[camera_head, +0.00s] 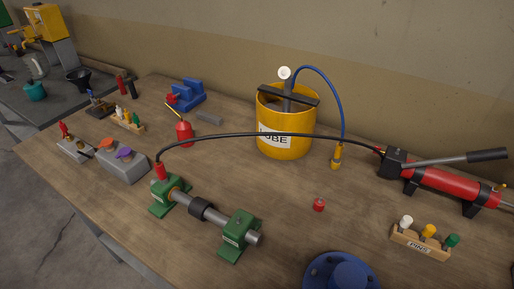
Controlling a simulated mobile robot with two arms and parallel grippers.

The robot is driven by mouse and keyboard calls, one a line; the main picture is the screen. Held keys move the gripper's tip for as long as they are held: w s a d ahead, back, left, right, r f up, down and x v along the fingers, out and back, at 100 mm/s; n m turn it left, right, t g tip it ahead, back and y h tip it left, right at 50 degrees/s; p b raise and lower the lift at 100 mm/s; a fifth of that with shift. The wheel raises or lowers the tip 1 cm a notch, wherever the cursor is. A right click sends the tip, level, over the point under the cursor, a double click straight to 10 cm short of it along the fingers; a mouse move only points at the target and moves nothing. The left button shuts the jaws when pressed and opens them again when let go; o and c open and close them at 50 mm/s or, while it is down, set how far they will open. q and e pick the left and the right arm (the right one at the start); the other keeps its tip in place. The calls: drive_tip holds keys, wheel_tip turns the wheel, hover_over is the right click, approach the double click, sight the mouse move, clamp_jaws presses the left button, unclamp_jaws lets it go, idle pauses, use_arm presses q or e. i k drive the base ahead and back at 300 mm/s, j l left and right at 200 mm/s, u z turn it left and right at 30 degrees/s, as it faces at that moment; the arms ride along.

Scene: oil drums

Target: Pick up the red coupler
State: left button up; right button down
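A red coupler (160,171) sits on the left end of a black hose. It stands upright at the top of the left green bearing block (166,198); whether it is attached there or only resting cannot be told. The black hose (255,135) arcs across the front of the yellow drum to the red hand pump (450,184) on the right. A separate small red piece (319,204), like a cap, stands on the table right of the second green block (239,235). Neither of my grippers is in view.
The yellow drum (284,142) stands mid-table, with a blue hose ending in a yellow coupler (337,157). A red oil can (184,132) and grey boxes (122,166) are left. A plug rack (420,243) and blue flange (340,273) are front right. Bare wood (285,225) lies between.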

sight(160, 169)
drive_tip(key=k+j, duration=0.7)
drive_tip(key=k, duration=0.2)
drive_tip(key=k+j, duration=0.75)
drive_tip(key=k, duration=0.1)
